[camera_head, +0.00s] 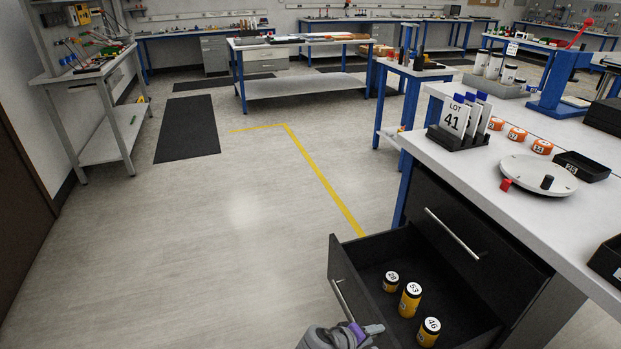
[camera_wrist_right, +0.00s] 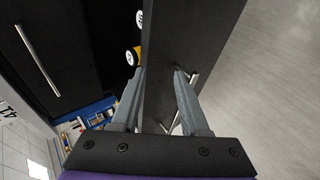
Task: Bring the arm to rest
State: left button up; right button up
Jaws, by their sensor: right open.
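My right gripper (camera_head: 376,334) is at the bottom edge of the head view, beside the front of an open black drawer (camera_head: 346,270). In the right wrist view the two grey fingers (camera_wrist_right: 160,74) stand apart with nothing gripped. The drawer's front panel (camera_wrist_right: 205,40) and its silver handle (camera_wrist_right: 193,84) lie just beyond the fingertips; I cannot tell whether they touch. The handle also shows in the head view (camera_head: 342,298). My left gripper is not in view.
The drawer holds yellow-and-black canisters numbered 28 (camera_head: 391,281), 53 (camera_head: 410,299) and 46 (camera_head: 428,331). Above it, the workbench (camera_head: 480,185) carries a LOT 41 holder (camera_head: 457,135), a round turntable (camera_head: 538,172) and orange pucks. The floor (camera_head: 235,235) to the left is clear.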

jog(key=s+d+r+m+g+y, duration=0.1)
jog(key=s+r+m+y, duration=0.2)
jog(key=s, duration=0.9)
jog(key=s+d+r+m+g+y, duration=0.1)
jog(key=s+d+m+y, duration=0.3)
jog(key=s, duration=0.7)
pick_arm(q)
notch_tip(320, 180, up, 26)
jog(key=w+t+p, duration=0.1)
jog(key=p, duration=2.1)
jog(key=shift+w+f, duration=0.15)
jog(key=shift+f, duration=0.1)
pick_arm(e)
notch_tip(320, 180, up, 26)
jog(key=w+a+n+t+y, duration=0.1)
jog(key=a, duration=0.1)
jog(key=shift+w+f, duration=0.2)
jog(key=shift+w, duration=0.05)
jog(key=shift+s+a, duration=0.1)
jog(key=shift+s, duration=0.05)
